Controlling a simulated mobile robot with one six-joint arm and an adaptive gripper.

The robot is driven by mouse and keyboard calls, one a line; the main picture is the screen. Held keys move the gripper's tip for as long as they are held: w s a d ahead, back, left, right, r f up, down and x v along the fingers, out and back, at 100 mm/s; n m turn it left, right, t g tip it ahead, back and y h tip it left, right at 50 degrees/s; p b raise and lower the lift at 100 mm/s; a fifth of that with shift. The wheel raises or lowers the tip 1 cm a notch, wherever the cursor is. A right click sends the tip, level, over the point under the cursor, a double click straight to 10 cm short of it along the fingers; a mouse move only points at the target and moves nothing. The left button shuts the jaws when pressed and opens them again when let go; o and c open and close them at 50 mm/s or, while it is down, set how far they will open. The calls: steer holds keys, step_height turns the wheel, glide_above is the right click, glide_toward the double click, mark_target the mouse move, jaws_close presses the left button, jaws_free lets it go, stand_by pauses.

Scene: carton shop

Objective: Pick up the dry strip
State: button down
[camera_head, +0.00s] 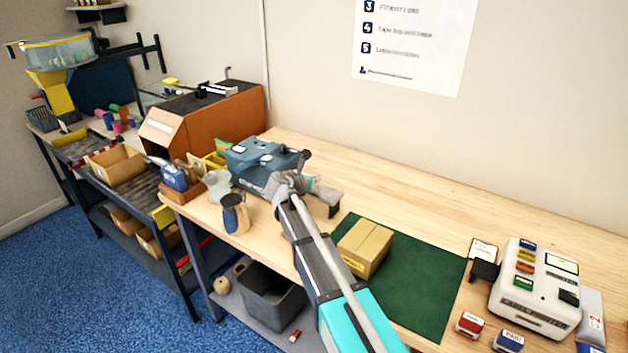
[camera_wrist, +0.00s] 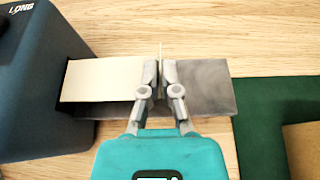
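The dry strip (camera_wrist: 100,80) shows in the wrist view as a flat cream piece at the mouth of the blue tape machine (camera_wrist: 40,70), over its grey plate (camera_wrist: 205,88). My gripper (camera_wrist: 160,75) is at the strip's right end, above the plate. Its fingers are close together, with a thin cream edge standing up between them, which looks like part of the strip. In the head view my gripper (camera_head: 290,182) is in front of the blue tape machine (camera_head: 258,163) and hides the strip. The plate's end (camera_head: 328,203) shows to its right.
A closed carton (camera_head: 365,248) sits on the green mat (camera_head: 425,285), right of my arm. A jug (camera_head: 235,214) stands at the bench's left front edge. A white label machine (camera_head: 535,288) and stamps are at right. The bench behind the mat is clear.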

steer(key=s+a+r+p, duration=0.2)
steer(key=s+r+p, duration=0.7)
steer(key=s, duration=0.4)
steer(key=shift+s+a+r, duration=0.15)
steer(key=shift+s+r, duration=0.25)
steer(key=shift+r, duration=0.15)
